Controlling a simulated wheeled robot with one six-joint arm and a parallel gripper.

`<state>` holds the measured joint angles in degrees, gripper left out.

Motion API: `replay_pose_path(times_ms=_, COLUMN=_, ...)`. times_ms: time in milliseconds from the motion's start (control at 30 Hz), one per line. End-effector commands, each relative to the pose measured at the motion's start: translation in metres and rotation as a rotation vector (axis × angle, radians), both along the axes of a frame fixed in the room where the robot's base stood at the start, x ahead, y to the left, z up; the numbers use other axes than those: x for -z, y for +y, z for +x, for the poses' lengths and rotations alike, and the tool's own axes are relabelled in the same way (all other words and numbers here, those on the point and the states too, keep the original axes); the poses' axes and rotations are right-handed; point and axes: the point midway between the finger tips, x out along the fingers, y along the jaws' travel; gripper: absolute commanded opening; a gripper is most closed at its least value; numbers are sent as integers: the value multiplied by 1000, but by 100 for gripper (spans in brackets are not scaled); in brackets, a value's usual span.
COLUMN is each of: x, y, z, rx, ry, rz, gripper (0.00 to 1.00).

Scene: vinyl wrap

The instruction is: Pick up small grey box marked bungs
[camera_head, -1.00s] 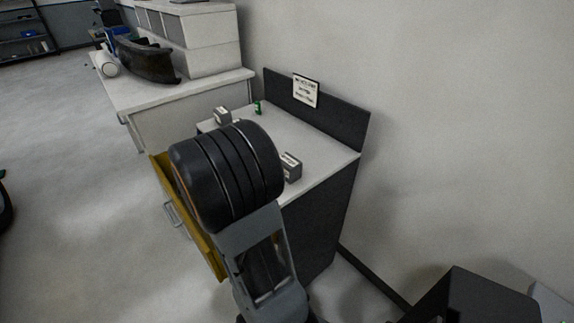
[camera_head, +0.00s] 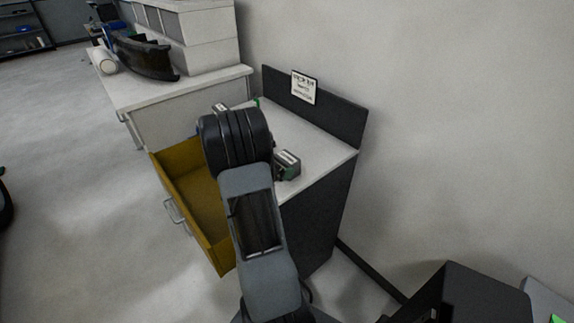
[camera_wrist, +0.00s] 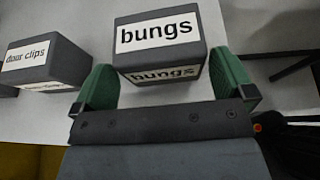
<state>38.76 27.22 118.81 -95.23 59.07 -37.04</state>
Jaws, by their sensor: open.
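The small grey box marked bungs (camera_wrist: 187,55) sits on the white cabinet top in the wrist view, with white labels on its top and its near side. My gripper (camera_wrist: 167,85) is open, with one green finger at each side of the box's near part. I cannot tell whether the fingers touch it. In the head view the box (camera_head: 289,160) is near the cabinet's front edge, with a green finger beside it and my arm covering part of the scene.
A grey box marked door clips (camera_wrist: 42,62) stands left of the bungs box. A yellow drawer (camera_head: 205,205) is open below the cabinet top (camera_head: 318,170). A dark back panel with a sign (camera_head: 304,87) rises behind. A white bench (camera_head: 190,92) adjoins at the left.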

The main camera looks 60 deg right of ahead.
Motion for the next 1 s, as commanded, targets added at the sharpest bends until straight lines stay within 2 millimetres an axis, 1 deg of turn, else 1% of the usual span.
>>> replay_pose_path(times_ms=100, x=5, y=-15, z=-6, rx=4, ry=2, rz=2, gripper=100)
replay_pose_path(times_ms=300, x=14, y=-35, z=-12, rx=3, ry=1, rz=0, gripper=100)
replay_pose_path(times_ms=400, x=16, y=-39, z=-13, rx=2, ry=0, rz=0, gripper=100)
replay_pose_path(times_ms=633, x=17, y=-40, z=-13, rx=1, ry=-1, rz=0, gripper=100)
replay_pose_path(times_ms=667, x=17, y=-40, z=-13, rx=1, ry=-1, rz=0, gripper=98)
replay_pose_path(times_ms=1000, x=17, y=-40, z=-12, rx=1, ry=-1, rz=0, gripper=66)
